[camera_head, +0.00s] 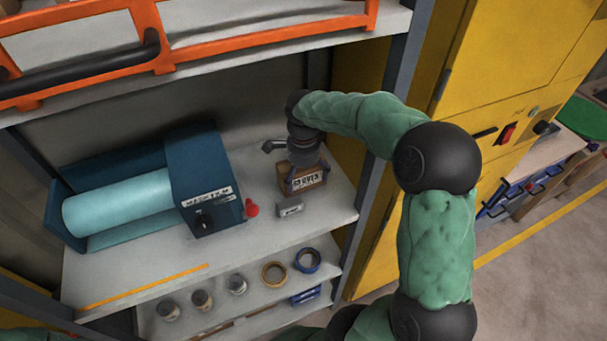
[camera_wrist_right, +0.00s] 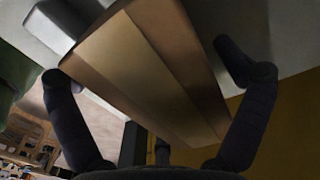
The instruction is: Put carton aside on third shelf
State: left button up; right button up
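The carton (camera_head: 303,181) is a small brown box with a white printed label. It stands at the right end of the shelf board (camera_head: 265,232) that also bears a teal machine. My right gripper (camera_head: 304,158) is over the carton from above and hides its top in the head view. In the right wrist view the carton (camera_wrist_right: 150,65) lies between the two spread fingers (camera_wrist_right: 145,68). A gap shows between the right-hand finger and the carton; the left-hand finger is close to its edge, and contact there is unclear. My left gripper is not in view.
A teal machine (camera_head: 205,180) with a red knob fills the shelf's left. A small grey block (camera_head: 290,207) stands in front of the carton. Tape rolls (camera_head: 274,274) and jars are on the shelf below. An orange frame (camera_head: 200,50) is above; a yellow cabinet (camera_head: 490,90) is right.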

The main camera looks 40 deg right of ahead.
jog(key=shift+r, duration=0.1)
jog(key=shift+r+p, duration=0.95)
jog(key=shift+r, duration=2.9)
